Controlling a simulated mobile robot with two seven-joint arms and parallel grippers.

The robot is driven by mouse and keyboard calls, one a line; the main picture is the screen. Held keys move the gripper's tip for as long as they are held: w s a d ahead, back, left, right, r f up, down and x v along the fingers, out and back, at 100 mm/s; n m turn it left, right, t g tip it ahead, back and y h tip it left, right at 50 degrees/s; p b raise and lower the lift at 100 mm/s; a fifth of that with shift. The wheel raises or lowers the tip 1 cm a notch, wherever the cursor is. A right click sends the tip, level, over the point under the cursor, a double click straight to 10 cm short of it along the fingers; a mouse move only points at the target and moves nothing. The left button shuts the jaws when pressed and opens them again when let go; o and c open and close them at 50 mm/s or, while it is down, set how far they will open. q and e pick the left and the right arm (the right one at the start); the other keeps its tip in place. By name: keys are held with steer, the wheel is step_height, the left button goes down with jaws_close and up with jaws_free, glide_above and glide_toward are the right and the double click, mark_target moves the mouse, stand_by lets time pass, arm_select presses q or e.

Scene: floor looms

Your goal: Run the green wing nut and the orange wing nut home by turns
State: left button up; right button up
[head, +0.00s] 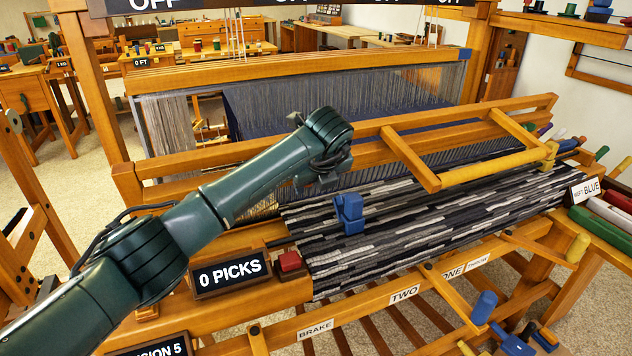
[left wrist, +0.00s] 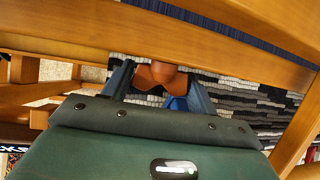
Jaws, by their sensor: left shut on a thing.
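The orange wing nut (left wrist: 160,74) shows in the left wrist view, between the two fingers of my left gripper (left wrist: 160,88). The gripper is shut on it. In the head view, my left gripper (head: 328,172) points down at the loom's front beam, above the left part of the striped cloth, and its own wrist hides the orange wing nut there. I cannot make out the green wing nut in either view. My right gripper is not in view.
A blue block-like piece (head: 348,213) stands on the striped cloth (head: 420,222) just in front of my gripper. A wooden frame with a yellow roller (head: 495,166) lies to the right. A red button (head: 289,262) sits beside the "0 PICKS" sign (head: 231,274).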

arm_select(q)
steer(key=shift+y, duration=0.5)
steer(key=o, duration=1)
steer(key=b+v, duration=0.1)
steer(key=v, duration=1.2)
steer(key=shift+r, duration=0.15)
steer(key=shift+w, duration=0.15)
